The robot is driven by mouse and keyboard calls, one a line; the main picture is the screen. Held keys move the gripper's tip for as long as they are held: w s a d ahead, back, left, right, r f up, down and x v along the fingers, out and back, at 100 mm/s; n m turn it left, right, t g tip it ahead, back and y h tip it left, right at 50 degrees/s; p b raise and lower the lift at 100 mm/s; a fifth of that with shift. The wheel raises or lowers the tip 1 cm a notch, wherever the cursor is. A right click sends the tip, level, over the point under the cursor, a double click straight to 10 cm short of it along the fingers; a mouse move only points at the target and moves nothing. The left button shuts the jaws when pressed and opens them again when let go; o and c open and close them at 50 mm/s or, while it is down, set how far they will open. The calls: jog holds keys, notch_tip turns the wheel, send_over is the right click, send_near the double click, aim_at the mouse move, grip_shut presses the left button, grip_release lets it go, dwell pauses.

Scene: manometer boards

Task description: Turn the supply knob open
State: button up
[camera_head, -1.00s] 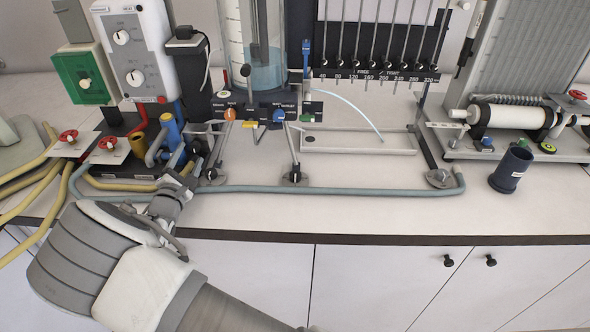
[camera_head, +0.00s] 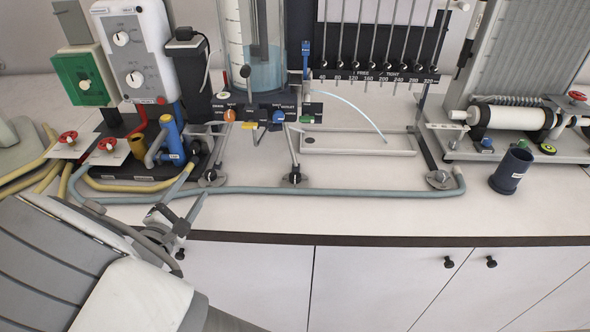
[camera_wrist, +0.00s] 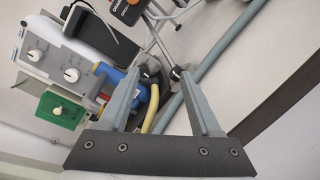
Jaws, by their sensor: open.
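No label reading "supply" is legible, so I cannot tell which knob it is. Two red handwheels (camera_head: 108,145) stand at the left. My gripper (camera_head: 181,212) is open and empty near the bench's front edge, left of and nearer than these knobs. The wrist view shows its two spread fingers (camera_wrist: 156,76) with dark knobs beyond.
A blue-grey pipe (camera_head: 340,191) runs along the bench front. Yellow hoses (camera_head: 40,172) and a blue cylinder (camera_head: 172,139) crowd the left. A shallow tray (camera_head: 355,151) lies mid-bench and a dark cup (camera_head: 511,171) stands right. The front strip is mostly clear.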

jog(key=d+r+m+g+h, duration=0.2)
jog(key=d+r+m+g, duration=0.1)
jog(key=d, duration=0.8)
jog(key=d+r+m+g+h, duration=0.3)
jog(key=d+m+g, duration=0.3)
jog(key=d, duration=0.6)
jog(key=shift+s+m, duration=0.35)
jog(key=shift+m, duration=0.25)
jog(key=shift+f+b, duration=0.1)
jog(key=shift+b, duration=0.2)
